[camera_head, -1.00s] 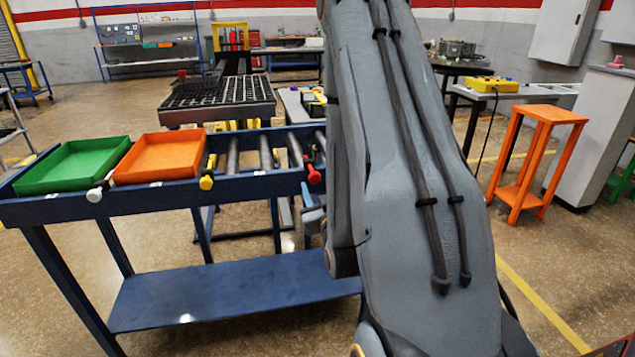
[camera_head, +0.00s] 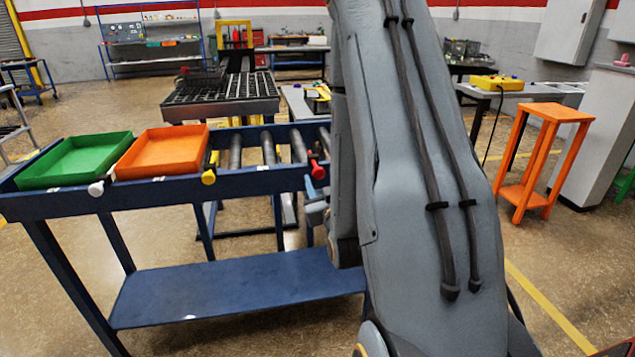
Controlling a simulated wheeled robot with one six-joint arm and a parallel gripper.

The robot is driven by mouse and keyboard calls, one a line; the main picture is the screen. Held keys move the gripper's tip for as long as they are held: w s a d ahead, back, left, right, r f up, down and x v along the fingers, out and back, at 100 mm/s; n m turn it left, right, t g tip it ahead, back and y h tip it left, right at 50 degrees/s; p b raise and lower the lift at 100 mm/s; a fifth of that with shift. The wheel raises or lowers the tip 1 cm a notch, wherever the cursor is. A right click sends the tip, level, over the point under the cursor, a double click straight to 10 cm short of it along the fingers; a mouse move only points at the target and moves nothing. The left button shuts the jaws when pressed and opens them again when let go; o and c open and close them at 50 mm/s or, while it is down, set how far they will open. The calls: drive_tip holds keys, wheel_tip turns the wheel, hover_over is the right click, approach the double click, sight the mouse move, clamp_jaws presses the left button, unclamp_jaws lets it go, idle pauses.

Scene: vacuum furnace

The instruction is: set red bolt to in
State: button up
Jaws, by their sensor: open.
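The red bolt (camera_head: 317,170) has a round red knob sticking out at the front rail of the blue roller table (camera_head: 150,192), toward its right end. It is just left of my arm. My arm hides the rest of the gripper and the table's right end.
A yellow-knobbed bolt (camera_head: 208,177) and a white-knobbed bolt (camera_head: 96,188) are on the same rail. A green tray (camera_head: 75,160) and an orange tray (camera_head: 162,152) sit on the table. An orange stand (camera_head: 545,112) is at right. Floor is clear between.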

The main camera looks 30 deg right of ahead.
sight(319, 175)
drive_tip(key=shift+b+x, duration=1.7)
drive_tip(key=shift+b, duration=0.3)
clamp_jaws()
